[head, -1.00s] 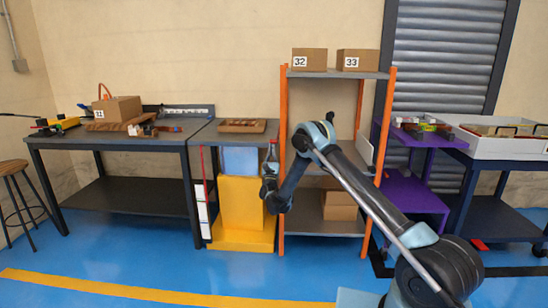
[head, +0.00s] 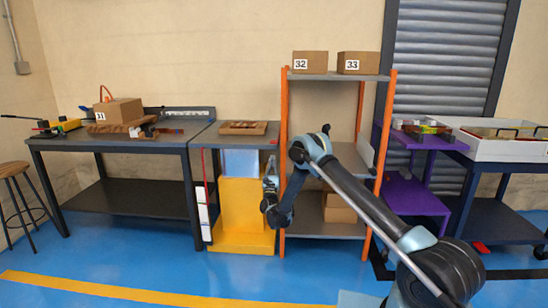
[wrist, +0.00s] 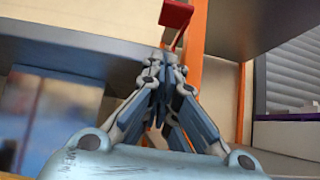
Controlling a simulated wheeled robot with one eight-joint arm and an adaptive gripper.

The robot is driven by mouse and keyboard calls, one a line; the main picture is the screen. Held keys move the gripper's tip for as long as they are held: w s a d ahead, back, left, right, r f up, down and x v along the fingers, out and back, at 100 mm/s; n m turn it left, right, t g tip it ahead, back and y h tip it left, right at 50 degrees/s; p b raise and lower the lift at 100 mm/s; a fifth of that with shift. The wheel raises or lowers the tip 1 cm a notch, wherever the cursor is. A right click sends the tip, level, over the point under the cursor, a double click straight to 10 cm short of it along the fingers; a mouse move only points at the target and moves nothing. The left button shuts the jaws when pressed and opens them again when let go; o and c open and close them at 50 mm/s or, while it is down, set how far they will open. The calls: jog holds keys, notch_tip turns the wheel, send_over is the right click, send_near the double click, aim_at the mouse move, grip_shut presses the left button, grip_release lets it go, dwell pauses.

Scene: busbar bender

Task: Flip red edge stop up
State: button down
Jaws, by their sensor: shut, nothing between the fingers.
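The red edge stop (wrist: 176,14) shows at the top of the wrist view, beside the grey table edge (wrist: 80,52). It is a small red plate with a thin red bar slanting down from it. In the head view my gripper (head: 271,165) points up, below the right front corner of the small grey table.
An orange-posted shelf (head: 282,190) stands close to the right of my gripper. The blue floor in front is clear.

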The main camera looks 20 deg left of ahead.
jog(key=v, duration=0.7)
jog(key=shift+s, duration=0.1)
